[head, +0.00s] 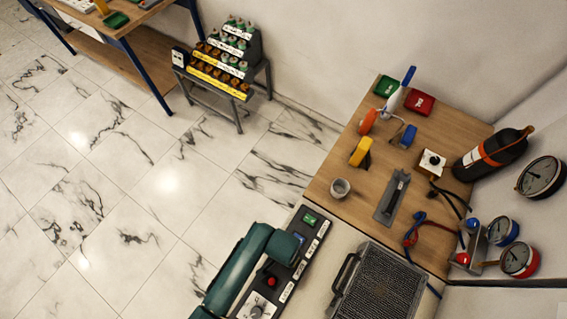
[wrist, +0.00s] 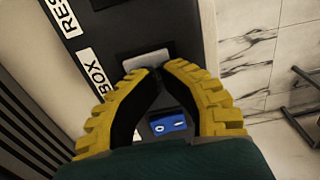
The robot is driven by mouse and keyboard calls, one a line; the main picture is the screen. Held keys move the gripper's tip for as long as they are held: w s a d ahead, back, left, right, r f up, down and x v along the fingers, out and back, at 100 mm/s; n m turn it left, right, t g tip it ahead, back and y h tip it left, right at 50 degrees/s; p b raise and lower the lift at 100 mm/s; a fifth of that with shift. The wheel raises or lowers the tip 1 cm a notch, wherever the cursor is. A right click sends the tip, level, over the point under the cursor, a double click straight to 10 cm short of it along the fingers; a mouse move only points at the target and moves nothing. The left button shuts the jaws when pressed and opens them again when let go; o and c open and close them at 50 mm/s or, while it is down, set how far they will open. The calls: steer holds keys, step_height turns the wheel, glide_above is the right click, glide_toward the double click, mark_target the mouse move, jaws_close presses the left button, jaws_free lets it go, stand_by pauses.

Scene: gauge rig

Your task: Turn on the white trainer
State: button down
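A dark control panel (head: 311,232) with white labels runs beside the bench in the head view. In the wrist view, a pale grey-white switch (wrist: 146,59) sits on this panel (wrist: 180,30) near a label reading "BOX". My gripper (wrist: 157,72) has yellow ribbed fingers with their tips together just below this switch. Touching or slightly apart, I cannot tell. Nothing shows held between the fingers. A blue switch (wrist: 168,124) lies behind the fingers, partly hidden. No label reading "trainer" is legible. In the head view, my teal arm covers part of the panel.
The panel also has a green switch (head: 309,219), a red button (head: 272,281) and a knob (head: 256,311). A dark grille box (head: 380,290) stands right of it. Tools and a black cylinder (head: 492,154) crowd the wooden bench (head: 330,170). The tiled floor at left is open.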

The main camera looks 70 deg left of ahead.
steer(key=shift+d, duration=0.2)
steer(key=shift+w+d+p, duration=0.35)
steer(key=shift+d, duration=0.15)
step_height(320, 180, up, 5)
steer(key=p, duration=0.5)
step_height(320, 180, up, 9)
steer(key=shift+w+d, duration=0.15)
steer(key=shift+w, duration=0.05)
steer(key=c, duration=1.8)
jaws_free()
steer(key=shift+r, duration=0.1)
